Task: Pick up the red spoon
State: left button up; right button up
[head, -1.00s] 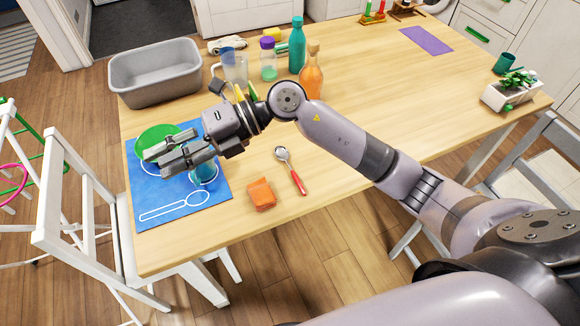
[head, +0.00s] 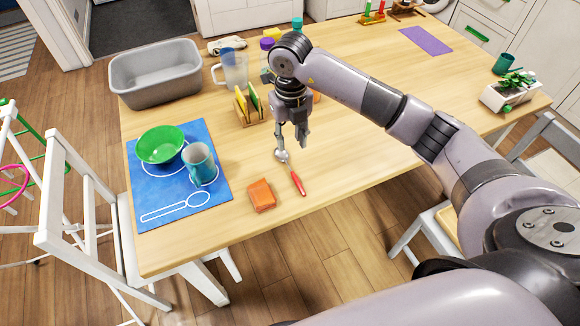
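The red spoon (head: 297,182) lies on the wooden table, with a red handle toward the front edge and a metal bowl toward the back. My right gripper (head: 291,150) points down just above and behind the spoon's bowl end. Its two fingers look apart with nothing between them. I cannot tell whether a fingertip touches the spoon. A blue mat (head: 150,215) with white outlines, one of them spoon-shaped, lies at the left. My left gripper is not in view.
An orange block-like item (head: 262,194) lies left of the spoon. A green bowl (head: 161,145) and a teal mug (head: 200,163) are on the mat. A holder with colored items (head: 249,107), a clear jug (head: 233,70) and a grey tub (head: 155,73) stand behind. The right of the table is mostly clear.

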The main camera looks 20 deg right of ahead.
send_over(290, 168)
notch_tip(290, 168, down, 6)
jog(key=shift+s+r+p, duration=0.15)
jog(key=shift+r+p, duration=0.1)
jog(key=shift+p, duration=0.05)
jog(key=shift+f+p, duration=0.6)
jog(key=shift+f, duration=2.15)
grip_shut()
